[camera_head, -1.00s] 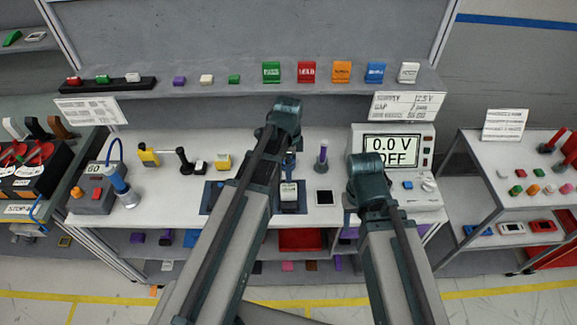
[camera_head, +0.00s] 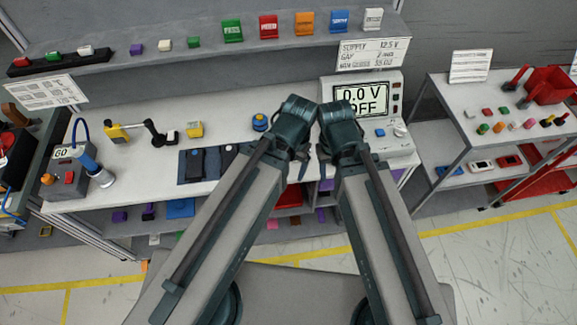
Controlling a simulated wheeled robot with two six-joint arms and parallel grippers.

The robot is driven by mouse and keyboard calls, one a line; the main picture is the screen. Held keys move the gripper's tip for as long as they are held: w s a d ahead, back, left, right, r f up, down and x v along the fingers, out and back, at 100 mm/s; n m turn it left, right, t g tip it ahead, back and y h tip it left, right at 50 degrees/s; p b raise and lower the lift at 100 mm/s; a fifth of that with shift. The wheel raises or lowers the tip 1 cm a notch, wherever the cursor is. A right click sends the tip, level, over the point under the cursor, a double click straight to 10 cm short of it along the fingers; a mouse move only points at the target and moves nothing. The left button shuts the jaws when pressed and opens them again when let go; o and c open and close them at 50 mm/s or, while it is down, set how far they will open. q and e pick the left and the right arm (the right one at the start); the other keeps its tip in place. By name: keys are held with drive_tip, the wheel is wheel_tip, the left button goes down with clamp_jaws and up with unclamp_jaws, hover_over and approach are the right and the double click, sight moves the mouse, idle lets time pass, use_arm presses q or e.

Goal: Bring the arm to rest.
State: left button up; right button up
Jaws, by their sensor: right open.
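My two arms reach up from the bottom of the view. Their dark joints nearly meet in front of the bench. My right gripper (camera_head: 323,169) shows only as a small dark part below the right arm's upper joint, and most of it is hidden. It is open, and I see nothing held in it. A dark blue tray (camera_head: 183,177) with dark modules (camera_head: 212,162) lies on the white bench (camera_head: 130,174), partly covered by my left arm.
A power supply (camera_head: 408,134) reading 0.0 V OFF stands close behind my right arm. Coloured blocks line the shelf (camera_head: 130,72) above. A grey cart (camera_head: 458,112) with small parts is at the right, with open floor in front.

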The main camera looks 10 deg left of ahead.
use_arm(q)
drive_tip(key=shift+f, duration=0.1)
use_arm(e)
drive_tip(key=shift+f, duration=0.1)
use_arm(q)
wheel_tip(320, 180, down, 7)
drive_tip(key=b, duration=0.7)
use_arm(e)
wheel_tip(320, 180, down, 7)
use_arm(q)
drive_tip(key=shift+f, duration=0.1)
use_arm(e)
drive_tip(key=shift+f, duration=0.1)
idle(1.3)
